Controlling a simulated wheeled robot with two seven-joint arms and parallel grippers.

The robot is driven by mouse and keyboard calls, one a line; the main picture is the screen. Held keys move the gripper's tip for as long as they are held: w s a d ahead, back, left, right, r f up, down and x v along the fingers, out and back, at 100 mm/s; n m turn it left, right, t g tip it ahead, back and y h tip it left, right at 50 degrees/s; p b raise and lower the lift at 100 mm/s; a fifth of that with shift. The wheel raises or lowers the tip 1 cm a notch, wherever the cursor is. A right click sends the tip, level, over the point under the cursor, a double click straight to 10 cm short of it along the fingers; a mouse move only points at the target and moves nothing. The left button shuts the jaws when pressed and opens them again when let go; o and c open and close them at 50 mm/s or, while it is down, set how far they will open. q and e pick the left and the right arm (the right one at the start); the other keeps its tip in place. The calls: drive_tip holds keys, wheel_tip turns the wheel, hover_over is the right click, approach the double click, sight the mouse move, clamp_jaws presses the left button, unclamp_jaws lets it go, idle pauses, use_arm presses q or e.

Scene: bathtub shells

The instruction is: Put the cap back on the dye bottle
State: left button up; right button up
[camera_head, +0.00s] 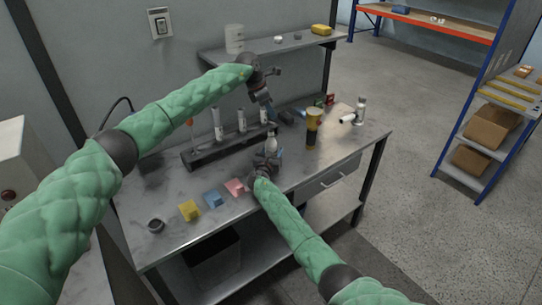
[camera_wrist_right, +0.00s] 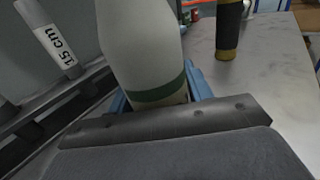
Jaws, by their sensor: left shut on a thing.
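The dye bottle (camera_head: 271,145), pale and upright, stands near the middle of the table. In the right wrist view the bottle (camera_wrist_right: 143,50) is large and white with a dark green band low down; its top is out of frame. My right gripper (camera_head: 262,172) comes from the front. Its blue fingers (camera_wrist_right: 160,100) lie on both sides of the bottle's lower part, closed on it. My left gripper (camera_head: 268,108) points down, above the bottle and apart from it. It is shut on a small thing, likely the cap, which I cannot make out.
A dark rack with upright tubes (camera_head: 217,125) stands left of the bottle. Yellow (camera_head: 189,210), blue (camera_head: 213,198) and pink (camera_head: 234,187) blocks lie at the front left. The right front tabletop is clear.

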drive_tip(key=c, duration=1)
use_arm(q)
hover_over(273, 134)
drive_tip(key=a, duration=0.1)
drive_tip(key=shift+w+a+f, duration=0.1)
drive_tip(key=shift+w+f, duration=0.15)
drive_tip(key=shift+f, duration=1)
drive_tip(key=shift+w+a+f, duration=0.1)
drive_tip(key=shift+w+f, duration=0.1)
drive_tip(key=shift+f, duration=1)
use_arm(e)
drive_tip(key=shift+o, duration=0.2)
use_arm(q)
drive_tip(key=shift+f, duration=0.9)
drive_tip(key=shift+f, duration=0.55)
use_arm(e)
clamp_jaws()
